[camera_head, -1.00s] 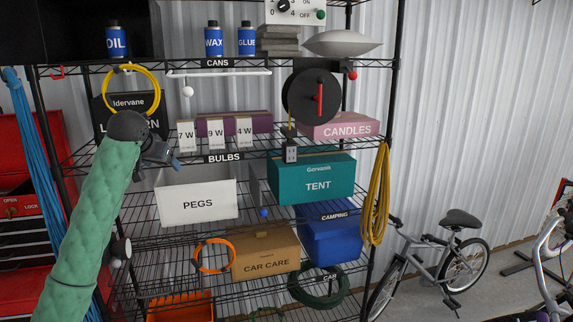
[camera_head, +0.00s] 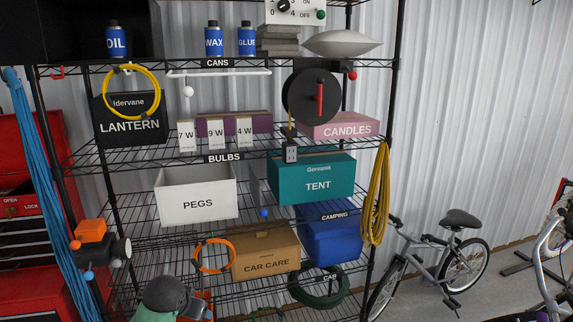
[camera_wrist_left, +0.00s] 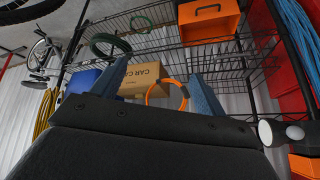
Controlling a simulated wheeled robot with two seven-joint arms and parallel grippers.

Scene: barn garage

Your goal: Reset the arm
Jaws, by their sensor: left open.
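My left arm (camera_head: 165,298) shows at the bottom of the head view, with a green sleeve and a dark end, low in front of the wire shelf unit (camera_head: 145,212). Most of the arm is below the picture edge. In the left wrist view my left gripper (camera_wrist_left: 160,88) has its two blue fingers wide apart with nothing between them. The car care box (camera_wrist_left: 141,80) and the orange ring (camera_wrist_left: 166,97) appear beyond the fingers, apart from them. My right gripper is not in view.
The shelves hold a pegs bin (camera_head: 197,203), a tent box (camera_head: 315,180) and a blue bin (camera_head: 330,243). An orange and black lamp (camera_head: 95,240) is at the left. A red tool cabinet (camera_head: 20,205) stands far left, a bicycle (camera_head: 440,255) at the right.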

